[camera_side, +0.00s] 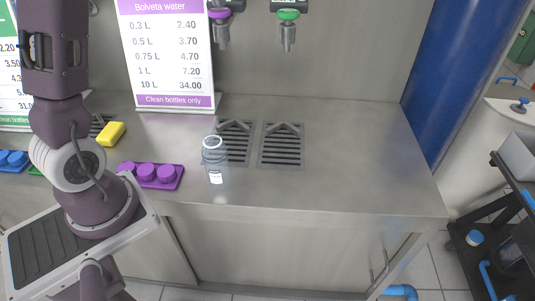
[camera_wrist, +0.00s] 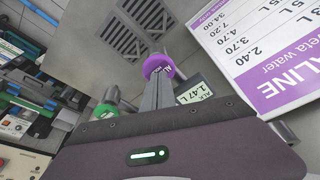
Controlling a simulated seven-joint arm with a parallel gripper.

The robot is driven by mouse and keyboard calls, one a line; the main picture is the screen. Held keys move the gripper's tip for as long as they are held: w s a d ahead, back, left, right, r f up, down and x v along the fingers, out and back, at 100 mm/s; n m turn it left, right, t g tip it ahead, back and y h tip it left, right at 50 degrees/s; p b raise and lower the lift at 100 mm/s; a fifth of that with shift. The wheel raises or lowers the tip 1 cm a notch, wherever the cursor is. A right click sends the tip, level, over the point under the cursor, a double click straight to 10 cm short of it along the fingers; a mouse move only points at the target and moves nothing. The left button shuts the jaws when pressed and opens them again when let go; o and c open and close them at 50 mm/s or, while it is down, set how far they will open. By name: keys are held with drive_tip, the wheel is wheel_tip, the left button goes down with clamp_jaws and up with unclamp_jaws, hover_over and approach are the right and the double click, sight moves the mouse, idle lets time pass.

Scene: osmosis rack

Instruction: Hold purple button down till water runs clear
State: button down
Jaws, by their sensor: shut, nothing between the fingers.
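The purple button (camera_side: 219,13) sits on the left tap at the top of the side view, above a metal nozzle (camera_side: 222,35). In the wrist view, the purple button (camera_wrist: 158,65) is a round knob just beyond my gripper (camera_wrist: 158,78). My gripper is shut and empty, its fingertips overlapping the button's lower edge in the picture. I cannot tell whether they touch or press it. My gripper is out of the side view. No water stream can be made out below the nozzle. A clear bottle (camera_side: 215,165) stands upright on the counter by the left grate.
A green-button tap (camera_side: 288,14) is to the right. Drain grates (camera_side: 282,146) lie in the steel counter (camera_side: 350,160). A price sign (camera_side: 168,50), yellow sponge (camera_side: 111,133) and tray of purple caps (camera_side: 150,183) are left. A small display (camera_wrist: 200,92) reads 1.47 L.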

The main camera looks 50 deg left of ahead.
drive_tip(key=shift+f, duration=0.75)
idle(7.2)
